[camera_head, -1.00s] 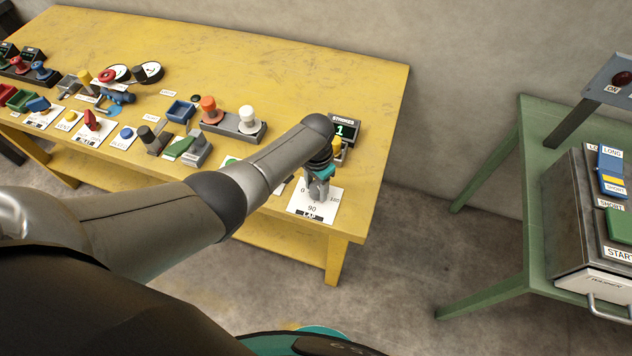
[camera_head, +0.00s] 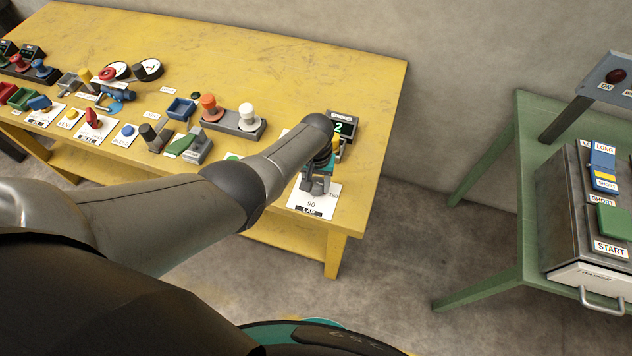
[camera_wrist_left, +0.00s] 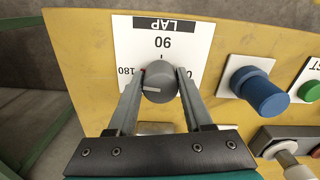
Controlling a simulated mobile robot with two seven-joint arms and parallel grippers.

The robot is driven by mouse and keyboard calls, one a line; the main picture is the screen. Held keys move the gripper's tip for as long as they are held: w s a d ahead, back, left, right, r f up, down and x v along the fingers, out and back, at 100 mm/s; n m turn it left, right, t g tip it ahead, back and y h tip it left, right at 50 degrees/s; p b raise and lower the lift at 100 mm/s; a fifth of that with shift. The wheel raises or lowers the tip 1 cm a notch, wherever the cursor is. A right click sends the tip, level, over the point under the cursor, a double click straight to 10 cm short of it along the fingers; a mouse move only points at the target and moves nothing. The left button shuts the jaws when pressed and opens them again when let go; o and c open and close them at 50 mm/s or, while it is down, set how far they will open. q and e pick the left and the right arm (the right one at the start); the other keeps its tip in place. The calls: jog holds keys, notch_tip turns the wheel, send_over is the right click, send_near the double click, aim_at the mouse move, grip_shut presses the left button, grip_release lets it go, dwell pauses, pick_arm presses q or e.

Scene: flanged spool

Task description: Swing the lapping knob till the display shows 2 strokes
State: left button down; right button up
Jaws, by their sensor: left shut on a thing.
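The lapping knob (camera_wrist_left: 159,84) is a grey round knob with a pale pointer line, on a white LAP card (camera_wrist_left: 163,38) marked 90 and 180. In the left wrist view the fingers of my left gripper (camera_wrist_left: 159,80) stand on both sides of the knob, shut on it. The pointer line lies across the knob. In the head view my left gripper (camera_head: 316,185) is over the LAP card (camera_head: 315,203) at the yellow table's right end, and my arm hides most of the knob. The strokes display (camera_head: 341,126) behind it shows a green 2. My right gripper is not in view.
Beside the card in the wrist view are a blue knob (camera_wrist_left: 258,92) and a green button (camera_wrist_left: 309,90). Several other controls line the yellow table (camera_head: 260,75). A green table (camera_head: 530,130) with a grey machine stands apart on the right.

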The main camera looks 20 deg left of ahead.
aim_at(316, 184)
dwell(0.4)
pick_arm(q)
jog(key=shift+c, duration=1.5)
grip_release()
jog(key=shift+r+p, duration=0.5)
jog(key=shift+r, duration=0.15)
notch_tip(316, 184, up, 14)
jog(key=p, duration=0.6)
